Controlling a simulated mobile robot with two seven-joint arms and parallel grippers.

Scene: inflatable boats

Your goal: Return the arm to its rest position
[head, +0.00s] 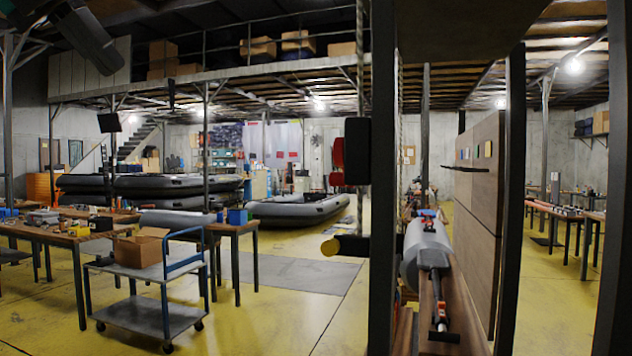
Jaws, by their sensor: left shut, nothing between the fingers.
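My left gripper (106,60) shows as a dark, blocky shape at the top left corner of the head view, raised high and angled down to the right. It is shut and empty, in the air, and touches nothing that I can see. Part of my left arm is cut off by the top left edge. My right gripper is not in view.
A wheeled cart (150,313) carries an open cardboard box (140,250). A cluttered workbench (60,236) stands at left. Inflatable boats (298,208) lie farther back. Dark posts (382,180) and a wooden bench with tools (462,315) are close at right. Yellow floor is clear at centre.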

